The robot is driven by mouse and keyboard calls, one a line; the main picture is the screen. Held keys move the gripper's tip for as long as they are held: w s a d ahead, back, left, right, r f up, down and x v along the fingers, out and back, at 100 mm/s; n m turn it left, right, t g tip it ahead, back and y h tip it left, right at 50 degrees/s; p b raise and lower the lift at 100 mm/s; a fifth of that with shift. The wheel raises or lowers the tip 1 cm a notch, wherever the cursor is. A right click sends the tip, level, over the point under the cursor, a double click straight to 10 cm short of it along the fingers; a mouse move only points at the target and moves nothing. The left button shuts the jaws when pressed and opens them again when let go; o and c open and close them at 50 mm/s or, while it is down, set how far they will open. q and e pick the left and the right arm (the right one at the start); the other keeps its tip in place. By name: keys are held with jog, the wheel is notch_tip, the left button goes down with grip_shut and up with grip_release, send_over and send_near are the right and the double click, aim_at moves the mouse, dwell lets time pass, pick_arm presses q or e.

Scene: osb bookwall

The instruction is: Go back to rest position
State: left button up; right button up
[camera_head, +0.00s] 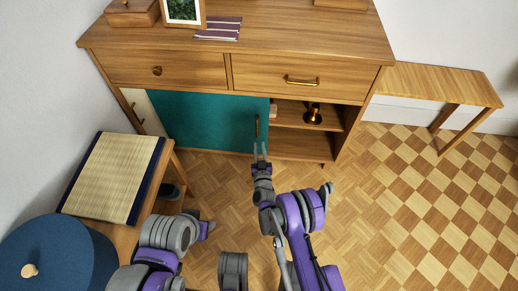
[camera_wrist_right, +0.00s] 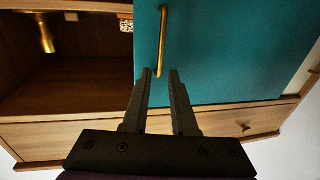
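My right gripper (camera_head: 260,150) is in front of the wooden sideboard, near the teal sliding door (camera_head: 205,118). I cannot tell how far the tips are from the door. The same handle shows in the head view (camera_head: 257,126). My left arm (camera_head: 165,235) is folded low at the left of the head view; its gripper cannot be made out.
The sideboard's right compartment is open, with a brass object (camera_head: 313,114) on its shelf. A wooden bench (camera_head: 435,82) is at the right. The parquet floor at right is clear.

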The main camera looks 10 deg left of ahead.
dwell(0.4)
jog(key=w+d+r+g, duration=0.2)
jog(key=d+r+g, duration=0.15)
jog(key=r, duration=0.85)
jog(key=s+d+r+g, duration=0.3)
jog(key=s+d+r, duration=0.5)
jog(key=r, duration=0.2)
jog(key=s+d+r+m+g+h, duration=0.15)
jog(key=s+d, duration=0.25)
jog(key=s, duration=0.7)
jog(key=s+d+f+g+h, duration=0.1)
jog(key=s+d+g, duration=0.3)
jog(key=s, duration=0.8)
jog(key=s+d+r+m+g+h, duration=0.1)
jog(key=s+d, duration=0.4)
jog(key=s, duration=0.6)
pick_arm(q)
notch_tip(320, 180, up, 29)
jog(key=t+p, duration=0.1)
jog(key=p, duration=2.5)
jog(key=shift+w, duration=0.35)
pick_arm(e)
notch_tip(320, 180, up, 29)
jog(key=shift+w+d+t, duration=0.15)
jog(key=shift+w+t, duration=0.25)
jog(key=shift+w, duration=0.05)
